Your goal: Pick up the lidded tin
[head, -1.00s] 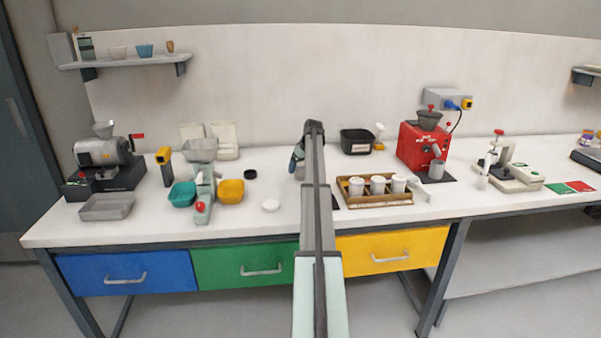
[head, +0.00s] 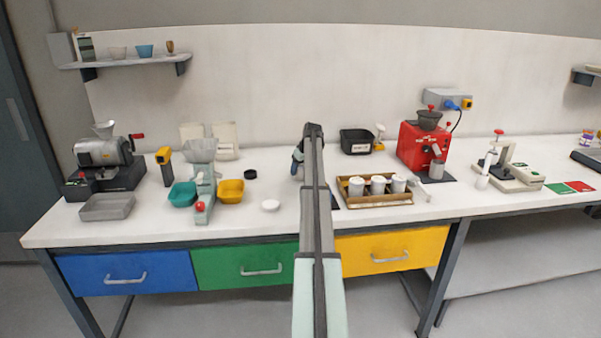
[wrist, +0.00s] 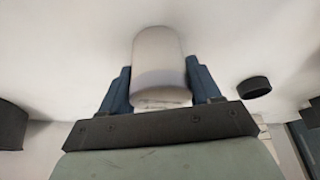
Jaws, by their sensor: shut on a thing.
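The lidded tin (wrist: 160,70) is a plain pale grey-white cylinder between my gripper's fingers in the wrist view. My gripper (wrist: 160,90) is shut on it, with one dark blue finger against each side. I cannot make out the lid's seam, or whether the tin is touching the bench. In the head view my gripper (head: 297,165) is over the middle of the bench, largely hidden behind my own arm. Only a small pale bit of the tin (head: 299,174) shows there.
A black round piece (head: 250,174) and a white disc (head: 270,205) lie to the left. A wooden tray (head: 375,200) with three white pots stands to the right. A black bin (head: 356,141) is behind it. A funnelled device (head: 203,180) stands left, between teal and yellow bowls.

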